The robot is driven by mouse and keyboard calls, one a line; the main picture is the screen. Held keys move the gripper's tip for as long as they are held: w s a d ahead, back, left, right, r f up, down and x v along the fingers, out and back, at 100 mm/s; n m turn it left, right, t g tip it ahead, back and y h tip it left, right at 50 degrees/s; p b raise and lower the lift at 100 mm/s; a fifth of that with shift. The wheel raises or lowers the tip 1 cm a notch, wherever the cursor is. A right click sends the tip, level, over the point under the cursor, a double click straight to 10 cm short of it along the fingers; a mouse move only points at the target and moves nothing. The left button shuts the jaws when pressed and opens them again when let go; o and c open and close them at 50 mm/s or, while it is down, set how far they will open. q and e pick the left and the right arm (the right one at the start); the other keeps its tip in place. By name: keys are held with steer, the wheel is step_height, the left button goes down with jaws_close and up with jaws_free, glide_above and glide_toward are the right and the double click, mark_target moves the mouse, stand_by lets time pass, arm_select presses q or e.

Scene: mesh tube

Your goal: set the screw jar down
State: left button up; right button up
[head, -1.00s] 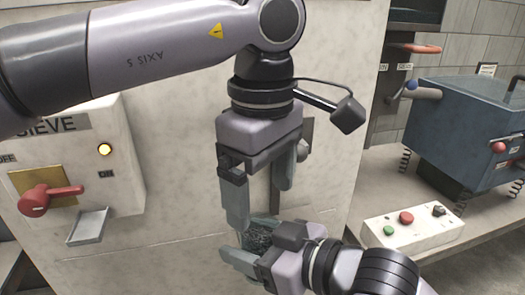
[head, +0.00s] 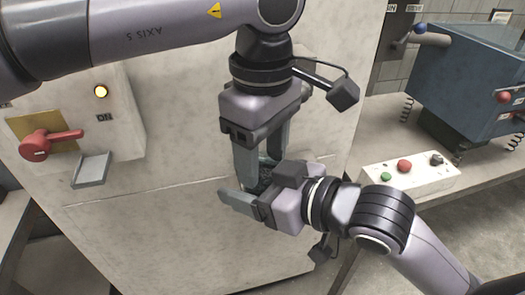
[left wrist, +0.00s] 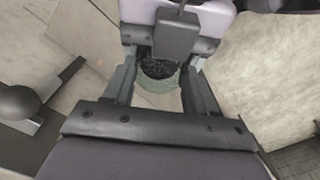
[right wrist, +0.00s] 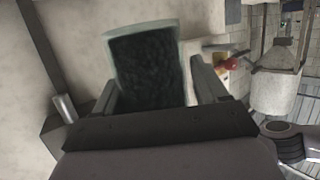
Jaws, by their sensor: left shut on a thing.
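The screw jar is a small clear jar of dark screws. In the left wrist view the jar (left wrist: 160,70) is seen from above, between my left fingers. My left gripper (head: 262,170) points down and is shut on it. My right gripper (head: 255,185) comes in from the right with its fingers open around the jar. In the right wrist view the jar (right wrist: 148,68) stands between the right fingers, nearer the left one. In the head view the grippers hide most of the jar (head: 265,173).
A pale cabinet wall (head: 180,215) stands behind the grippers. At right are a button box (head: 410,178) and a blue machine (head: 465,85) on a bench.

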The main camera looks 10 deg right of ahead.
steer(key=shift+o, duration=1)
